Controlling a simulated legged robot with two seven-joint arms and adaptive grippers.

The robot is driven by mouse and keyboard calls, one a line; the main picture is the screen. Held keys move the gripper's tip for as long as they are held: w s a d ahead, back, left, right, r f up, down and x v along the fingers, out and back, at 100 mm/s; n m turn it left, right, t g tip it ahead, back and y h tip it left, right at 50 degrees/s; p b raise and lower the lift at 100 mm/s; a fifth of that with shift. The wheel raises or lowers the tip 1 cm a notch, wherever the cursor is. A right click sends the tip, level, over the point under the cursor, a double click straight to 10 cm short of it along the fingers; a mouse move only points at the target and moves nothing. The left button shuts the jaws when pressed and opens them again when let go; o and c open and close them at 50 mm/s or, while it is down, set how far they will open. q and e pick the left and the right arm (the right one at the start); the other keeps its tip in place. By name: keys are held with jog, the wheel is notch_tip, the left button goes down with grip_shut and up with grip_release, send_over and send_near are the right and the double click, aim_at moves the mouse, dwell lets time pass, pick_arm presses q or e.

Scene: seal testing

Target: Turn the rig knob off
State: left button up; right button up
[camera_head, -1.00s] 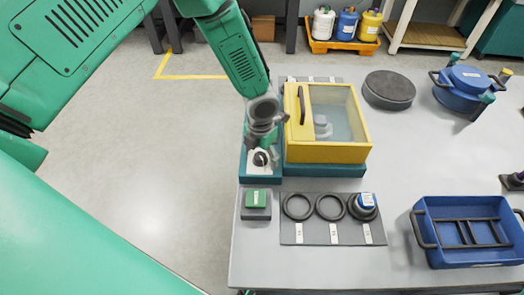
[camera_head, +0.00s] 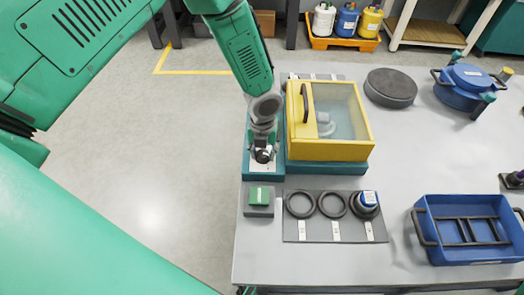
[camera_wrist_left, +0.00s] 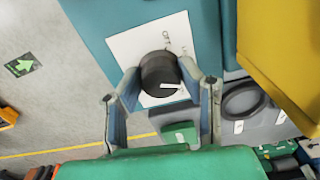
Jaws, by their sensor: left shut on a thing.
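The rig knob (camera_wrist_left: 160,76) is a round black knob with a white pointer line. The plate is on the teal rig base (camera_head: 248,160), left of the yellow chamber (camera_head: 330,149) with a clear lid. In the wrist view the white pointer lies roughly sideways, towards the right finger. My left gripper (camera_wrist_left: 160,84) is shut on the knob, one finger on each side. In the head view the left gripper (camera_head: 264,150) comes down from above and partly covers the knob. My right gripper is not in view.
A green block on a grey pad (camera_head: 259,212) is just in front of the rig. Beside it is a grey mat (camera_head: 310,232) with dark rings. A blue crate (camera_head: 470,257), a dark disc (camera_head: 390,88) and a blue pot (camera_head: 464,86) stand to the right.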

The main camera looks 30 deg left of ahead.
pick_arm(q)
jog(key=n, duration=0.6)
jog(key=shift+s+d+f, duration=0.1)
jog(key=shift+s+d, duration=0.05)
jog(key=n, duration=0.2)
jog(key=shift+n, duration=0.4)
jog(key=o, duration=1.5)
